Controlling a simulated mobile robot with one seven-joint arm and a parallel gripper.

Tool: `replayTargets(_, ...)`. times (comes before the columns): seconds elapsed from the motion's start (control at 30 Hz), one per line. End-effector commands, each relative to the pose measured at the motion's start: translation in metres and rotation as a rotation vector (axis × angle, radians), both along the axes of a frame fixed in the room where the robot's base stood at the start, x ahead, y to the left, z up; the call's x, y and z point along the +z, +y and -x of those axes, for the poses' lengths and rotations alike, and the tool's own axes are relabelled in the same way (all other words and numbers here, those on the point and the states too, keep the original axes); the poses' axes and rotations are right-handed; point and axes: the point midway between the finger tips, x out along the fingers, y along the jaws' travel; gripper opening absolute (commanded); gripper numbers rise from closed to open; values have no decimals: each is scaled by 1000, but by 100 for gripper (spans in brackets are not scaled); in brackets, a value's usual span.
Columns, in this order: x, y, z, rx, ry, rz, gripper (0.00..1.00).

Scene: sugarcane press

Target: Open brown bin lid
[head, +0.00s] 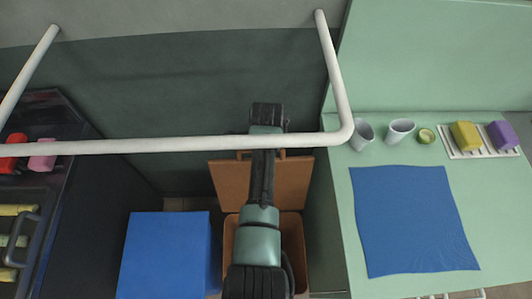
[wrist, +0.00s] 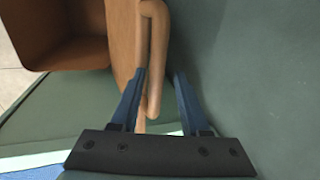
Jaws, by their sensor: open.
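The brown bin (head: 292,245) stands in the gap between the blue box and the green counter, partly hidden behind my arm. Its brown lid (head: 232,183) is raised and tilted back, so the bin's mouth is uncovered. In the wrist view the bin's open inside (wrist: 55,30) shows at upper left, and the lid (wrist: 121,38) is seen nearly edge-on. The lid's tan handle (wrist: 155,60) lies between the two blue fingers of my gripper (wrist: 160,78), which are spread apart. In the head view the fingertips are hidden.
A blue box (head: 165,255) stands left of the bin. A green counter (head: 490,220) with a blue cloth (head: 410,220), cups (head: 399,131) and sponges (head: 464,135) is at right. A white rail (head: 200,145) crosses above. A dark wall is behind the lid.

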Motion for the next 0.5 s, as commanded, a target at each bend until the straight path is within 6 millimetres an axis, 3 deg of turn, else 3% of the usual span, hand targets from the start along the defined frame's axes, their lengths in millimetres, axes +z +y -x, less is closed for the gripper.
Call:
replayTargets(0.17, 10, 0, 3, 0, -2, 0, 49)
replayTargets(0.5, 10, 0, 52, 0, 0, 1, 49)
